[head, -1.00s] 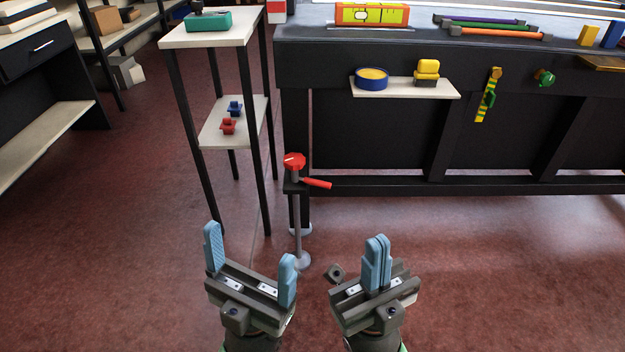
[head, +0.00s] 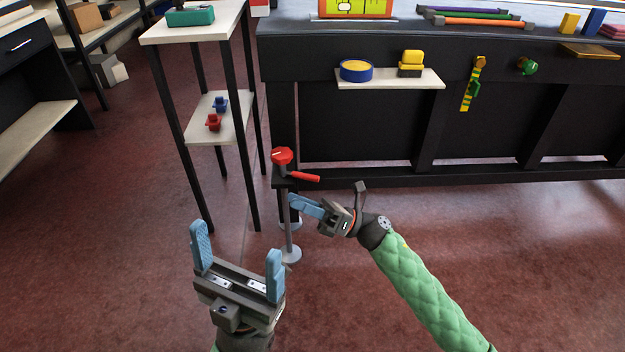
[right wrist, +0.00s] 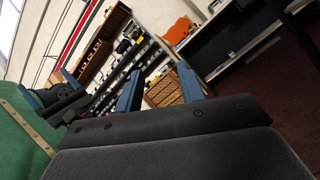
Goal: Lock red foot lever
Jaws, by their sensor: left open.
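The red foot lever (head: 305,177) sticks out to the right from a small dark bracket at the left end of the black workbench. A red knob (head: 283,156) sits just above and left of it, over a grey foot post (head: 289,232). My right gripper (head: 300,203) is below the lever, its blue fingers pointing left towards the post; I cannot tell whether they touch it. Its fingers stand apart with nothing between them in the right wrist view (right wrist: 160,88). My left gripper (head: 235,258) is open and empty, lower left. The lever does not show in the right wrist view.
The workbench (head: 370,120) fills the back right, with a small shelf (head: 425,80) on its front. A narrow side table (head: 185,35) with a lower shelf stands left of the foot post. The floor (head: 530,270) at the front right is clear.

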